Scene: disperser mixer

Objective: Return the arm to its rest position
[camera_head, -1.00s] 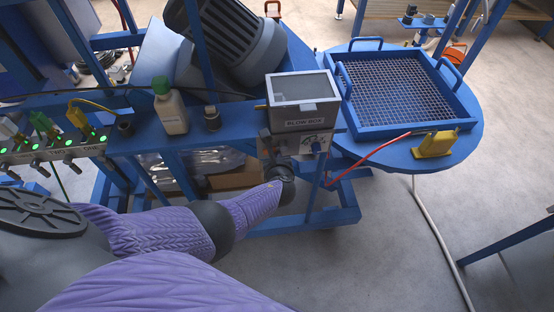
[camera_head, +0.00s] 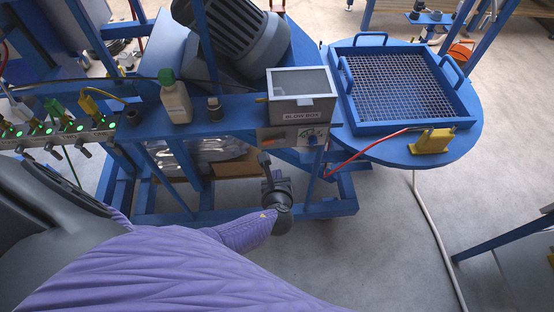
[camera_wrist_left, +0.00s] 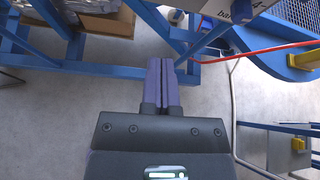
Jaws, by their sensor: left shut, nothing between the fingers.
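My left arm (camera_head: 150,270), in a purple sleeve, reaches in from the lower left of the head view. Its gripper (camera_head: 265,160) is in front of the blue bench frame, below the blow box (camera_head: 303,92). In the left wrist view the two fingers (camera_wrist_left: 161,66) lie together, shut and empty, above grey floor and near blue frame bars. I cannot tell in the head view whether the fingertips touch the frame. My right gripper is not in view.
The blue bench (camera_head: 240,118) carries a white bottle with a green cap (camera_head: 175,100). A round blue table (camera_head: 465,140) holds a mesh tray (camera_head: 360,128) and a yellow clamp (camera_head: 432,141). A red hose (camera_head: 365,150) crosses to the bench.

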